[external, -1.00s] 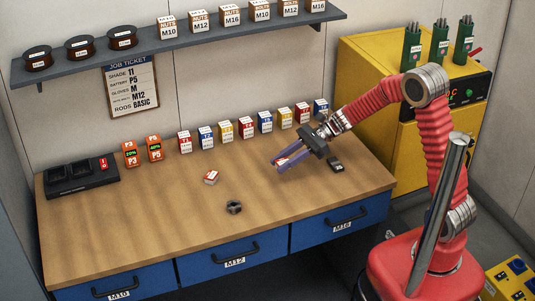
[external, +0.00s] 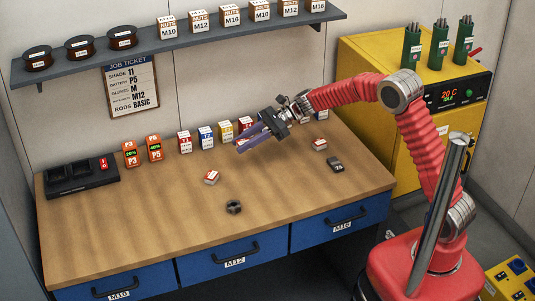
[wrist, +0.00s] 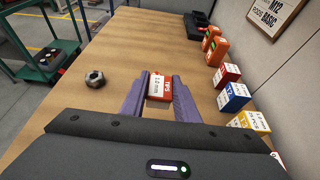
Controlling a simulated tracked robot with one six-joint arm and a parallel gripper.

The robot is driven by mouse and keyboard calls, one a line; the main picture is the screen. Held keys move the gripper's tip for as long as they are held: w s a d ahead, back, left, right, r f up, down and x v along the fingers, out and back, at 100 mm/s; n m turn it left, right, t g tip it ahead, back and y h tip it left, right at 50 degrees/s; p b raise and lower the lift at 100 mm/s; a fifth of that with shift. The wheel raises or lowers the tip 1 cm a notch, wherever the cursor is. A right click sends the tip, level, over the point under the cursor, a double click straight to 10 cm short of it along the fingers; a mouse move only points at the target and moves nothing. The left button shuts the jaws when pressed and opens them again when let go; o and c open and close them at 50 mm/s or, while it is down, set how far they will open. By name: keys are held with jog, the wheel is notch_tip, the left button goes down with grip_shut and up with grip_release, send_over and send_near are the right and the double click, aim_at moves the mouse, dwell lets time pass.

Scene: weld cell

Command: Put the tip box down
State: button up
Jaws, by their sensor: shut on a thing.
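My gripper (external: 246,143) is shut on the tip box, a small red and white box. In the wrist view the tip box (wrist: 160,88) sits between the two purple fingers, with "TIPS" and "1.0 mm" on its label. In the external view the fingers mostly hide it. My gripper is raised above the middle of the wooden bench (external: 130,215), in front of the row of boxes at the back.
Similar small boxes lie on the bench at the left (external: 212,177) and right (external: 320,145). A hex nut (external: 234,207) lies near the front, and a dark block (external: 335,165) at the right. Batteries (external: 154,149) and a charger (external: 80,178) stand at the left. The front-left bench is clear.

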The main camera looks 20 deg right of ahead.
jog(key=shift+f, duration=0.1)
send_over(245, 171)
jog(key=shift+s+a+f, duration=0.1)
jog(key=shift+f, duration=2.9)
jog(key=shift+f, duration=0.1)
jog(key=shift+f, duration=1.8)
jog(key=o, duration=1.1)
jog(key=shift+f, duration=0.1)
